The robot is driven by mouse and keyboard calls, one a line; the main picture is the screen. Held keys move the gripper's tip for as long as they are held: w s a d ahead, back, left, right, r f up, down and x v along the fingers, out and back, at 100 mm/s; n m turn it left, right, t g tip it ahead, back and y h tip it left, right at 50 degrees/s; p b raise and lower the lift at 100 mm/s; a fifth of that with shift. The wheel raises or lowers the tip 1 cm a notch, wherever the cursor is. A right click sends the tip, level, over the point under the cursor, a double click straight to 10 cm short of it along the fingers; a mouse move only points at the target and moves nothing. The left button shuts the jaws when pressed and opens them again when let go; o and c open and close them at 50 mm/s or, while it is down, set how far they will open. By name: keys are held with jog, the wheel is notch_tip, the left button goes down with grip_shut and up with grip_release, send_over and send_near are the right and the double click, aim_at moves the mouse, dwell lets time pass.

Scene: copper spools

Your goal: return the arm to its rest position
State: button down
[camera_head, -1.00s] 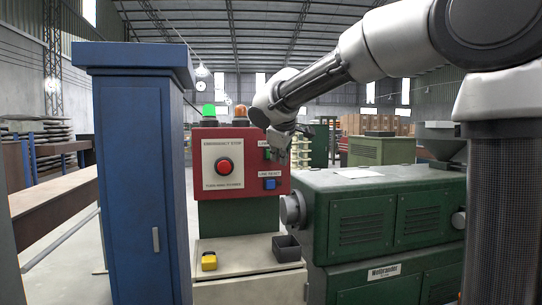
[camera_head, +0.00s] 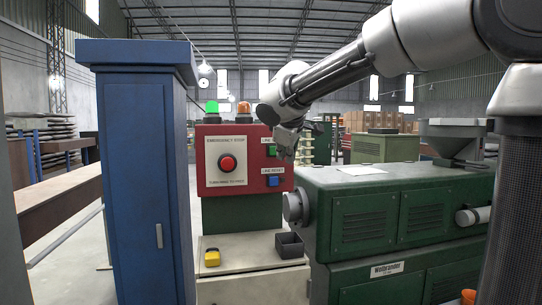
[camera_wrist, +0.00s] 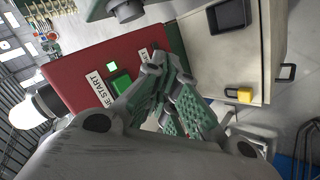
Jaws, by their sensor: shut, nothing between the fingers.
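My gripper (camera_head: 287,147) hangs from the raised arm in front of the right side of the red control panel (camera_head: 213,176). In the wrist view my gripper (camera_wrist: 187,88) shows its green-padded fingers shut with nothing between them. The panel has a red emergency stop button (camera_head: 228,163), a green button (camera_head: 271,150) partly beside the gripper and a blue button (camera_head: 273,181). In the wrist view the green button (camera_wrist: 121,82) is close to the fingers; whether they touch it I cannot tell.
A tall blue cabinet (camera_head: 135,180) stands left of the panel. A green machine (camera_head: 400,210) stands to the right. Below the panel, a pale ledge (camera_head: 240,252) carries a yellow object (camera_head: 212,257) and a dark grey bin (camera_head: 290,245). Green (camera_head: 212,107) and orange (camera_head: 243,108) lamps top the panel.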

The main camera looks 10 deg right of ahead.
jog(key=s+d+f+m+g, duration=0.2)
jog(key=s+f+g, duration=0.1)
jog(key=s+f, duration=0.45)
jog(key=s+d+f+m, duration=0.2)
jog(key=s+d+f, duration=0.1)
jog(key=s, duration=0.5)
jog(key=s+d+f+m+g+y, duration=0.1)
jog(key=s+d+f+m, duration=0.2)
jog(key=s+d, duration=0.2)
jog(key=s+d+f+m, duration=0.3)
jog(key=s+d, duration=0.1)
jog(key=s, duration=0.7)
jog(key=shift+s+g+y, duration=0.15)
jog(key=shift+g+y, duration=0.15)
jog(key=shift+y, duration=0.1)
